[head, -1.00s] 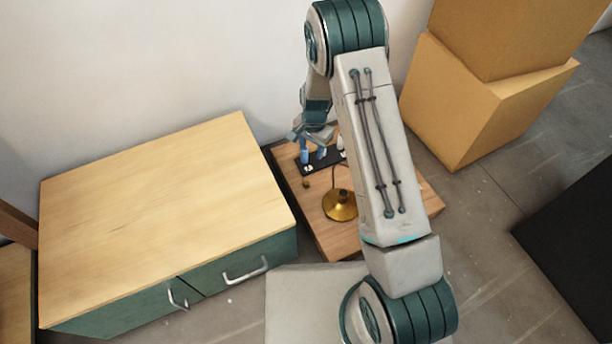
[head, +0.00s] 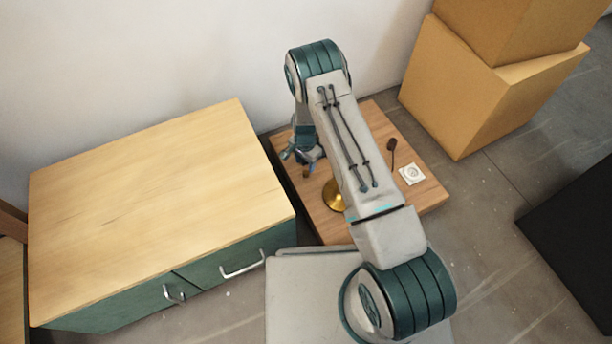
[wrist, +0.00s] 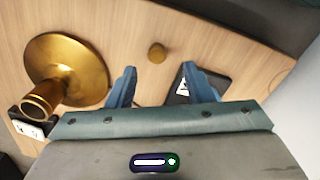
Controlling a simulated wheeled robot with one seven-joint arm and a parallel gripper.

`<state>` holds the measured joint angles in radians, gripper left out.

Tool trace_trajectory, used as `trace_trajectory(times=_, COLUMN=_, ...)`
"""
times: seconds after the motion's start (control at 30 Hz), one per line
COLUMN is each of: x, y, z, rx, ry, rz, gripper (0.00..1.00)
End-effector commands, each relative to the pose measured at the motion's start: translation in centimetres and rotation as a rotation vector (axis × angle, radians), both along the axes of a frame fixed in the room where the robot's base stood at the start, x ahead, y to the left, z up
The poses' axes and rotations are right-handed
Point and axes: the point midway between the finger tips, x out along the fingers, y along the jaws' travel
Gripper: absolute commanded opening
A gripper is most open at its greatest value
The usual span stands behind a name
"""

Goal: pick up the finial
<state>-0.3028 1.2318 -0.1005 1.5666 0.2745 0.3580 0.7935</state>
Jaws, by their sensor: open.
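The finial (wrist: 157,53) is a small round brass piece standing on the wooden table. In the wrist view it lies just beyond the gap between my fingertips, roughly centred and apart from both. My gripper (wrist: 158,76) is open and empty, with blue fingers on either side of that gap. In the head view my gripper (head: 301,157) is low over the left part of the table, and the finial (head: 306,172) is a small brownish spot right by the fingers, partly hidden.
The brass lamp base (wrist: 68,70) with its tube stands left of my fingers in the wrist view. A black holder (wrist: 212,84) is partly behind the right finger. A white square plate (head: 412,174) and a dark brown piece (head: 392,145) lie at the table's right. A cabinet (head: 160,200) borders the left.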

Motion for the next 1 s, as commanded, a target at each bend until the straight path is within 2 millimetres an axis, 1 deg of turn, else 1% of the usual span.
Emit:
trace_trajectory(times=0.17, x=0.0, y=-0.1, z=-0.9, rx=0.0, ry=0.0, rz=0.0, gripper=0.47)
trace_trajectory(times=0.5, x=-0.3, y=-0.4, z=-5.2, rx=-0.001, ry=-0.001, rz=0.001, gripper=0.47)
trace_trajectory(times=0.57, x=-0.3, y=-0.4, z=-5.4, rx=0.0, ry=-0.001, rz=0.001, gripper=0.47)
trace_trajectory(times=0.77, x=-0.3, y=-0.4, z=-5.3, rx=0.0, ry=-0.001, rz=0.001, gripper=0.47)
trace_trajectory(times=0.8, x=-0.3, y=-0.4, z=-5.3, rx=0.0, ry=-0.001, rz=0.001, gripper=0.41)
trace_trajectory(times=0.87, x=-0.3, y=-0.4, z=-5.3, rx=0.0, ry=-0.001, rz=0.001, gripper=0.24)
trace_trajectory(times=0.9, x=-0.3, y=-0.4, z=-5.3, rx=0.0, ry=-0.001, rz=0.001, gripper=0.13)
trace_trajectory(times=0.93, x=-0.3, y=-0.4, z=-5.3, rx=0.0, ry=-0.001, rz=0.0, gripper=0.05)
trace_trajectory(times=0.97, x=-0.3, y=-0.4, z=-5.3, rx=0.0, ry=-0.001, rz=0.001, gripper=0.0)
trace_trajectory(times=1.0, x=-0.3, y=-0.4, z=-5.3, rx=0.0, ry=-0.001, rz=0.0, gripper=0.0)
